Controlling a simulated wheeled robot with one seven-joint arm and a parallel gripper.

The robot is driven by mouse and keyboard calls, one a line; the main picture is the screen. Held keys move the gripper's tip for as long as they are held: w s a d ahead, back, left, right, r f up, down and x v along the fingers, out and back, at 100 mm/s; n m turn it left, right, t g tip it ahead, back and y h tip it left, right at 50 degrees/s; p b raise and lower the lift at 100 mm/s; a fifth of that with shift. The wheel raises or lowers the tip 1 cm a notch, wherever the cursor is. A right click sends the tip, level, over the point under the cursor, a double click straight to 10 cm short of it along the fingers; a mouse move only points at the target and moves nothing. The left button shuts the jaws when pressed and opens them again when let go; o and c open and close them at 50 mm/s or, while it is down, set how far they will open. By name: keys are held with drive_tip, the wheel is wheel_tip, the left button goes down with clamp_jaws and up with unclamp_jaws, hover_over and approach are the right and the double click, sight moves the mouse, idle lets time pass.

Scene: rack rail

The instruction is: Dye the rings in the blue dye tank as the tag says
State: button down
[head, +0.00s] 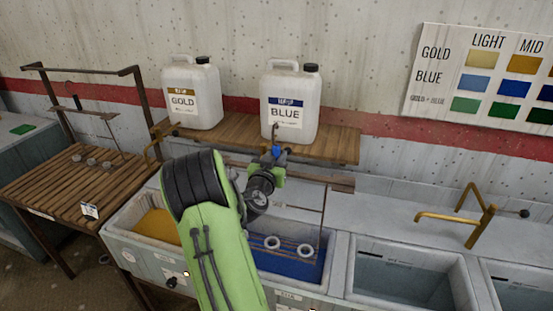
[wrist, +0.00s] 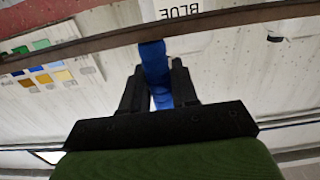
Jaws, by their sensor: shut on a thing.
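My gripper (head: 277,156) is shut on a blue grip (wrist: 155,65) above the blue dye tank (head: 285,265). The grip is at a brown crossbar (head: 325,181), which also crosses the wrist view (wrist: 80,48). A thin rod runs down from the crossbar's right part to a carrier with pale rings (head: 272,242) at the blue tank. Two rings show clearly; my arm hides part of the tank. I cannot tell how deep the rings sit. A small white tag (head: 90,211) is at the slatted stand's front edge; its writing is too small to read.
The slatted stand (head: 50,185) at left holds another hanger and several small rings. Gold and blue jugs (head: 290,105) stand on a wooden shelf (head: 230,140). The gold tank (head: 155,225) is left. Basins (head: 410,275) and a brass tap are right. A colour chart (head: 485,75) hangs on the wall.

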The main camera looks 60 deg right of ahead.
wheel_tip(320, 180, down, 17)
drive_tip(key=b, duration=2)
idle(5.3)
